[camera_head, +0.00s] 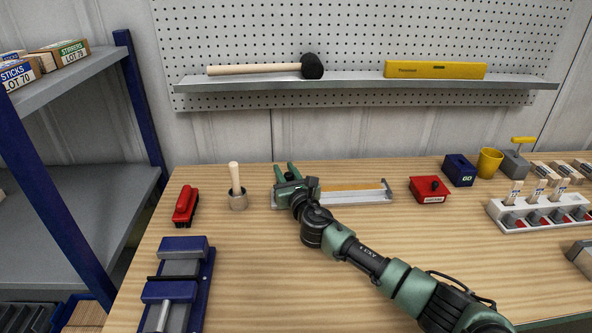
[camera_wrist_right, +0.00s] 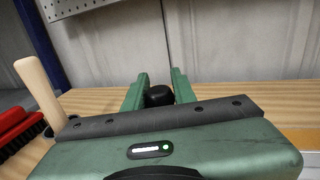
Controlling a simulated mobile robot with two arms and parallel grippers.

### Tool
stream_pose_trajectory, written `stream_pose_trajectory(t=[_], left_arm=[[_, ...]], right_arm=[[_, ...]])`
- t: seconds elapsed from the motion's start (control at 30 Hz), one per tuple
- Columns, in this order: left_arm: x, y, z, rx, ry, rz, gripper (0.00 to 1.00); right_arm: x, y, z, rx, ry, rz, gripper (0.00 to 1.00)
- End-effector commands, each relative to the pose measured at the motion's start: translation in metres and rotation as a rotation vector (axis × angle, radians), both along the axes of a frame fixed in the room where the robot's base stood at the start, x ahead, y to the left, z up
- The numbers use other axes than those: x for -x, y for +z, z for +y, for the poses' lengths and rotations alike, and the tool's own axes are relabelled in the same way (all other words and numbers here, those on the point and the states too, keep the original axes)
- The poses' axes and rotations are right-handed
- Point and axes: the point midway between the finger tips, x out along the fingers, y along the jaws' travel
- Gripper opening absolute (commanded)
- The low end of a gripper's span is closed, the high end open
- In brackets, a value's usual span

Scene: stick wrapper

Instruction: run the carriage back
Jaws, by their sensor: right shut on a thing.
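The stick wrapper (camera_head: 352,199) is a long, low silver rail in the middle of the bench, with an orange strip along its top. My right gripper (camera_head: 284,172) is over its left end in the head view. In the right wrist view, the green fingers of the right gripper (camera_wrist_right: 159,90) stand on both sides of a round black knob (camera_wrist_right: 159,96) and are shut on it. The carriage under the knob is hidden by the gripper and my arm. My left gripper is not in view.
A wooden-handled tool in a round pot (camera_head: 237,200) and a red brush (camera_head: 185,206) stand left of the wrapper. A blue vise-like device (camera_head: 178,285) is at front left. A red box (camera_head: 429,190) is to the right. The bench front centre is clear apart from my arm.

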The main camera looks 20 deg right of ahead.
Motion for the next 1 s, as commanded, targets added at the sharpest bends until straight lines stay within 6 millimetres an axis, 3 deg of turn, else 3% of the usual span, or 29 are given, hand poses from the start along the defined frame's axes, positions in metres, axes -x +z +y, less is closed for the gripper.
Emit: stream_pose_trajectory(t=[0.3,0.33,0.4,0.77,1.0], left_arm=[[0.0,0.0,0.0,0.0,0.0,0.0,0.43],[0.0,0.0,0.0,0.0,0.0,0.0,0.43],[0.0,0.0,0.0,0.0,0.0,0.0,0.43],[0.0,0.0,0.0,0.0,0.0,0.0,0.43],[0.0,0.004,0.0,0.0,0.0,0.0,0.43]], right_arm=[[0.0,0.0,0.002,0.0,0.002,0.0,0.0],[0.0,0.0,0.002,0.0,0.002,0.0,0.29],[0.0,0.0,0.001,0.0,0.002,0.0,0.48],[0.002,0.0,0.0,0.0,0.0,0.0,0.48],[0.033,-0.001,-0.001,0.002,0.002,0.002,0.48]])
